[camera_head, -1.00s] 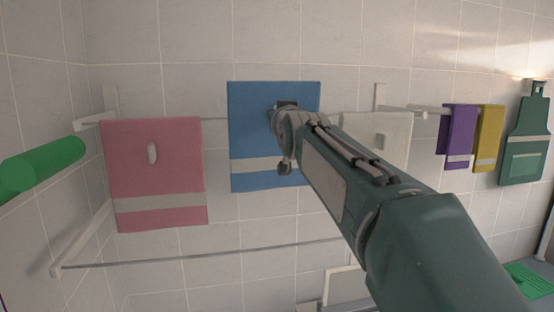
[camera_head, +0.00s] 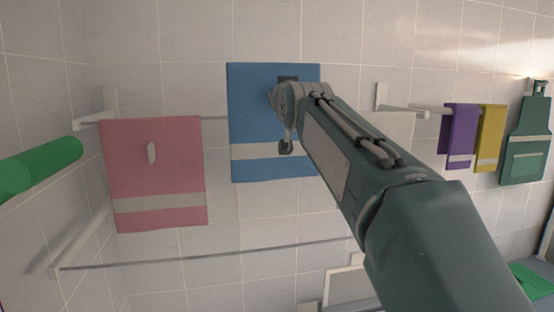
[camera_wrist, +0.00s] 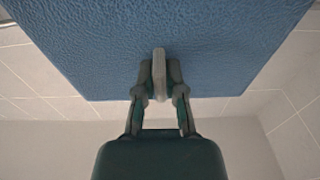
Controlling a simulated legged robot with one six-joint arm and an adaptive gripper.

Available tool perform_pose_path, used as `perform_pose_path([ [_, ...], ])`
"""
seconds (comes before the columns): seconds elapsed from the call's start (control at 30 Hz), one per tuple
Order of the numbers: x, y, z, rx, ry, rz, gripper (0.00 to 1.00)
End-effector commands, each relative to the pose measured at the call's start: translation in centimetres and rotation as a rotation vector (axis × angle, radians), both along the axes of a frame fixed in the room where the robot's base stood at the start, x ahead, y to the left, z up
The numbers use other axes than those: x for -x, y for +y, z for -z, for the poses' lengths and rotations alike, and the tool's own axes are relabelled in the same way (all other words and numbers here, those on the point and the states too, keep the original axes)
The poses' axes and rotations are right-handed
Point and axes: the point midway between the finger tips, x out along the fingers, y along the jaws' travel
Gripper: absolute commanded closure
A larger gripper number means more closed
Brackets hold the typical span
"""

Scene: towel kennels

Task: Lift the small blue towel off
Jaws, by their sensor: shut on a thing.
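The blue towel (camera_head: 252,105), with a pale band across its lower part, hangs flat and upright near the middle of the head view. Its blue face also fills the top of the wrist view (camera_wrist: 90,45). My gripper (camera_head: 287,82) is at its upper right part, and my wrist hides some of its right side. In the wrist view my gripper (camera_wrist: 160,78) is shut on a pale tab (camera_wrist: 159,68) on the towel's face. The towel's top edge is well above the upper rail (camera_head: 215,118).
A pink towel (camera_head: 155,180) hangs just left on the upper rail. A green roll (camera_head: 45,165) juts in at left. A lower bare rail (camera_head: 200,258) crosses below.

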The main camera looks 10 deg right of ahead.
Motion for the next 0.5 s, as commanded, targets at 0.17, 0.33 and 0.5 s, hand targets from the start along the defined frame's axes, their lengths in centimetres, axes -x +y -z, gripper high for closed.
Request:
perform_pose_path([
  [0.17, 1.8, 0.0, -0.1, 0.000, -0.002, 0.000, 1.00],
  [0.33, 3.2, 0.0, -0.2, 0.000, -0.002, 0.000, 1.00],
  [0.5, 4.7, 0.0, -0.1, 0.000, -0.001, 0.000, 1.00],
])
